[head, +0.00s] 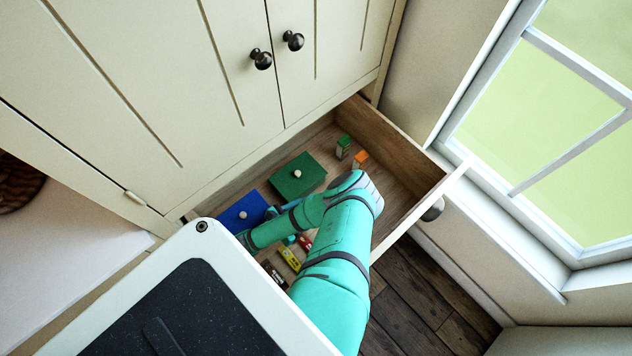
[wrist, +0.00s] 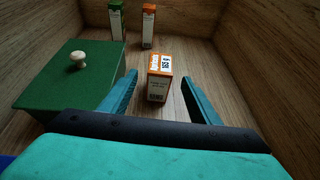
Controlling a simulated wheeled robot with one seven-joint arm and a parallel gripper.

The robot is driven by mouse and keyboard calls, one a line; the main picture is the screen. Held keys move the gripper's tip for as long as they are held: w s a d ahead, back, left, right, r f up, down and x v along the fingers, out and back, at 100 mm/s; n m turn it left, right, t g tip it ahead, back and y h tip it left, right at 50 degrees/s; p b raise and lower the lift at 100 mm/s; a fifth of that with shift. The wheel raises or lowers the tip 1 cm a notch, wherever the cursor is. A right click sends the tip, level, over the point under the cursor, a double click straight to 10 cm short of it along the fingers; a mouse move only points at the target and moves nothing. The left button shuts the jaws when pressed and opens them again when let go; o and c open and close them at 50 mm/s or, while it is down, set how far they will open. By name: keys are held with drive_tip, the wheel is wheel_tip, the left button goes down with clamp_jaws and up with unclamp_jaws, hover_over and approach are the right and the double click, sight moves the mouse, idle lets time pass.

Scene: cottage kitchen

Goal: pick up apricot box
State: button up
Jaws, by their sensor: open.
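A small upright box with an orange top (wrist: 161,64), a pale printed front and black-and-white labels stands on the drawer floor in the wrist view. It appears to be the apricot box, but its print is too small to read. My gripper (wrist: 160,84) is open, with one finger on each side of this box. Gaps show between the box and both fingers. In the head view my arm hides this box and the fingertips. A second orange box (wrist: 148,26) stands farther back, also visible in the head view (head: 361,159).
The open wooden drawer (head: 398,128) has walls close around. A green box (wrist: 117,22) stands beside the farther orange one. A green lidded box with a white knob (wrist: 72,78) is close on the left. A blue lidded box (head: 243,210) and several small items lie nearer.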

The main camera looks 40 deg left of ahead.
drive_tip(key=shift+f, duration=0.2)
drive_tip(key=shift+w+d+f, duration=0.1)
drive_tip(key=shift+w, duration=0.15)
drive_tip(key=x, duration=0.6)
drive_tip(key=shift+w, duration=0.35)
drive_tip(key=c, duration=1.2)
drive_tip(key=shift+c, duration=0.2)
